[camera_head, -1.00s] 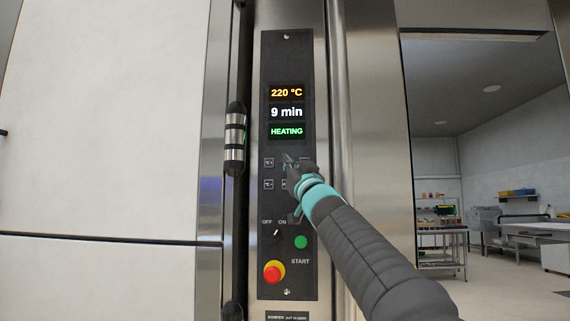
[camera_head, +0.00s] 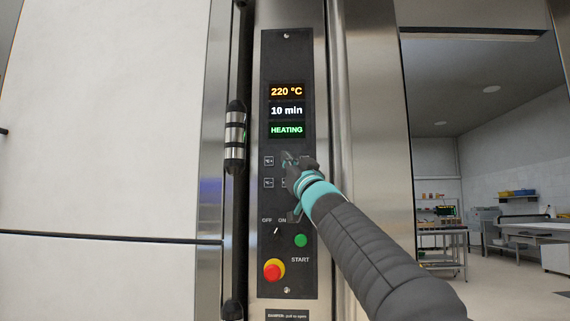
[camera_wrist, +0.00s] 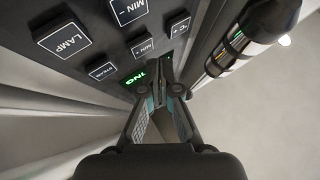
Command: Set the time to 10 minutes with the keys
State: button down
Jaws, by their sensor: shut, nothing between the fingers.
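The control panel (camera_head: 267,60) stands upright on the oven front. Its displays read 220 °C (camera_head: 286,91), 10 min (camera_head: 286,111) and HEATING (camera_head: 286,130). My gripper (camera_head: 288,157) is shut and empty, its tips in front of the upper key row and covering the middle keys. The °C+ key (camera_head: 268,161) shows to its left. In the wrist view the MIN + key (camera_wrist: 142,47) lies beside my fingertips, with the MIN - key (camera_wrist: 128,10), STEAM key (camera_wrist: 102,70), LAMP key (camera_wrist: 62,40) and °C + key around. I cannot tell whether the tips touch the panel.
A black and silver handle (camera_head: 234,140) stands out left of the panel. Below the keys are the OFF/ON switch (camera_head: 276,231), green START button (camera_head: 301,241) and red emergency button (camera_head: 273,270). Open room with tables (camera_head: 440,245) lies to the right.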

jog(key=shift+s, duration=0.1)
jog(key=shift+s+b, duration=1)
jog(key=shift+s, duration=1.4)
jog(key=s+d+f+m+g+h, duration=0.35)
jog(key=d+f+h, duration=0.3)
jog(key=f, duration=0.65)
jog(key=s+d+f+m+g+h, duration=0.25)
jog(key=s+d+f+h, duration=0.45)
jog(key=f, duration=0.6)
jog(key=s+d+f+g, duration=0.1)
jog(key=s+f+g, duration=0.2)
jog(key=s+f, duration=0.5)
jog(key=s+d+f+g+y, duration=0.1)
jog(key=s+f+g, duration=0.3)
jog(key=s+f, duration=0.4)
jog(key=s+d+f+g, duration=0.3)
jog(key=s+f, duration=0.6)
jog(key=f, duration=0.9)
jog(key=shift+f, duration=0.3)
